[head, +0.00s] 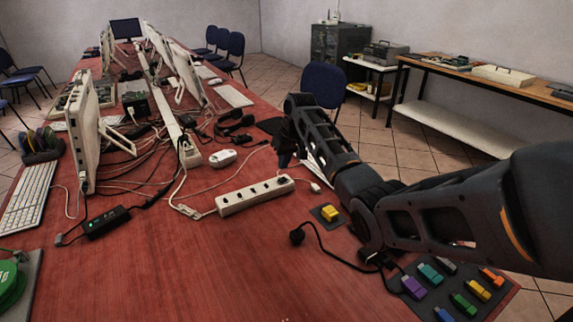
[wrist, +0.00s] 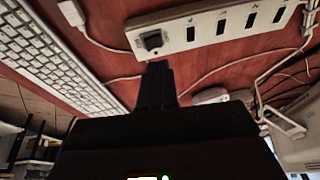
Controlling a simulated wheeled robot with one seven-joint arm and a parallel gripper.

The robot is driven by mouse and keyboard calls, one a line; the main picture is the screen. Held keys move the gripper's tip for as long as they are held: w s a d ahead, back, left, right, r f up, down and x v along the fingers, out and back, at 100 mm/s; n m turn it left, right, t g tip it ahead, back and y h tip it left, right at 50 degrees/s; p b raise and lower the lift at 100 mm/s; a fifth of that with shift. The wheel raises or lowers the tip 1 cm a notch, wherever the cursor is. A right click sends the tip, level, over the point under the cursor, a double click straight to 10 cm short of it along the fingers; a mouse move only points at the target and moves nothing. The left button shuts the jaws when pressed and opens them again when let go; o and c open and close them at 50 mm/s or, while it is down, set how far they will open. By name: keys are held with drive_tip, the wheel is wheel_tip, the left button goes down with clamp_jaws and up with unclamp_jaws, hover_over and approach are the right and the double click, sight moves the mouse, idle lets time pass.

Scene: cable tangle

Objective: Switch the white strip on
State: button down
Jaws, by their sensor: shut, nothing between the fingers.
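The white strip (head: 250,198) lies on the red table in the head view, set at a slant, with several sockets along its top. The wrist view shows its near end (wrist: 205,30) at the top, with a dark switch (wrist: 152,40) at that end. No light shows in the switch, and its position is too small to tell. My gripper (wrist: 157,72) is shut and empty, its fingertips just below the switch in the picture. I cannot tell whether they touch the strip. In the head view, my gripper (head: 285,157) is behind the strip's right end, partly hidden by my arm.
A small white adapter (head: 222,158) and many loose cables lie behind the strip. A yellow block (head: 330,213) sits on a dark pad to the right. Colored blocks lie on a grey mat (head: 452,307). In front of the strip, the table (head: 200,270) is clear.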

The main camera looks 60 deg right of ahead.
drive_tip(key=v, duration=0.9)
drive_tip(key=shift+s+d, duration=0.3)
drive_tip(key=shift+d, duration=0.15)
drive_tip(key=shift+w+a+r+g+h+p, duration=0.1)
drive_tip(key=shift+w+a+g+h+p, duration=0.1)
drive_tip(key=shift+w+a+h+p, duration=0.3)
drive_tip(key=shift+w+a+r+g+h+p, duration=0.1)
drive_tip(key=shift+w+a+g+h+p, duration=0.15)
drive_tip(key=shift+a+p, duration=0.3)
drive_tip(key=shift+a, duration=0.1)
approach(283, 178)
drive_tip(key=p+x, duration=0.1)
drive_tip(key=x, duration=0.5)
drive_tip(key=shift+f, duration=0.25)
